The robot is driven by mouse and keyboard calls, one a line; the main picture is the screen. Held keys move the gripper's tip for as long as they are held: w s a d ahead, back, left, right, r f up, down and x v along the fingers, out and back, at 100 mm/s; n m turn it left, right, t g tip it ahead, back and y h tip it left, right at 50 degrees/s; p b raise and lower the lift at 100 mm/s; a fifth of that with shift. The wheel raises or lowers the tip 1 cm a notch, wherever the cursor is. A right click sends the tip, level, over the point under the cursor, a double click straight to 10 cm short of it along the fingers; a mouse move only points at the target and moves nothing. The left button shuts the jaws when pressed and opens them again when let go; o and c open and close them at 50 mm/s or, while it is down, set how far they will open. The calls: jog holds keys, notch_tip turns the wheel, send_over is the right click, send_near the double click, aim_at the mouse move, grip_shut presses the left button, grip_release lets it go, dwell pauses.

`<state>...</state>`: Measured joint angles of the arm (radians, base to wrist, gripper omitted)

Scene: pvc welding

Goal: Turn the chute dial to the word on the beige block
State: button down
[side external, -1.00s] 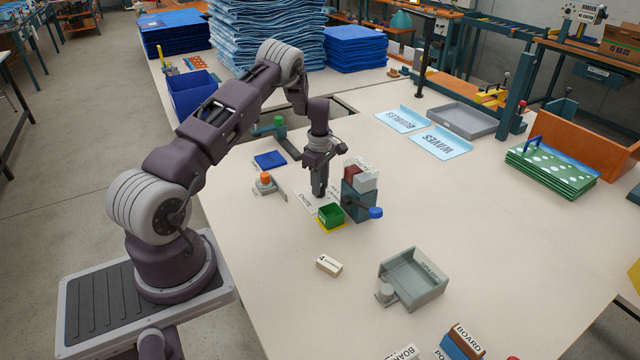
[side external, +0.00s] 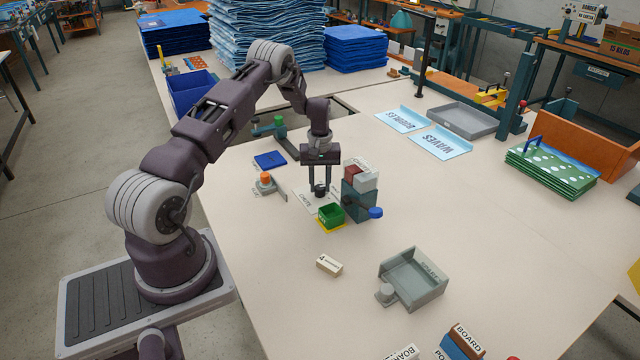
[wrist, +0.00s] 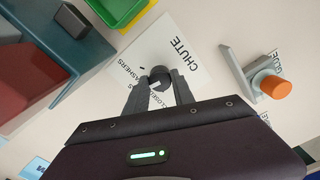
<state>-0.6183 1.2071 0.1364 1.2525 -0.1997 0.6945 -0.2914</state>
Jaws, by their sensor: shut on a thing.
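The chute dial is a black knob (wrist: 161,75) on a white plate (wrist: 160,45) marked CHUTE. In the wrist view, a partly covered word ending in ASHERS and another starting CLOSE show around the knob. My gripper (side external: 320,191) points down with its fingers shut on opposite sides of the knob; it also shows in the wrist view (wrist: 160,84). The dial's pointer direction cannot be made out. The beige block (side external: 329,265) lies on the table in front, with a 4 and small lettering too fine to read.
A green and yellow tray (side external: 331,215) and a teal box (side external: 358,203) with a blue knob stand just right of the dial. An orange-topped button (side external: 265,179) with a grey upright plate is at left. A grey tray (side external: 415,280) sits front right. Table between is clear.

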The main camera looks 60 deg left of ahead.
aim_at(320, 187)
jog(key=m, duration=0.4)
jog(key=shift+m, duration=2.9)
jog(key=c, duration=1.1)
grip_release()
jog(key=shift+o, duration=0.2)
jog(key=shift+r, duration=0.15)
notch_tip(320, 187, up, 7)
jog(key=shift+f, duration=0.1)
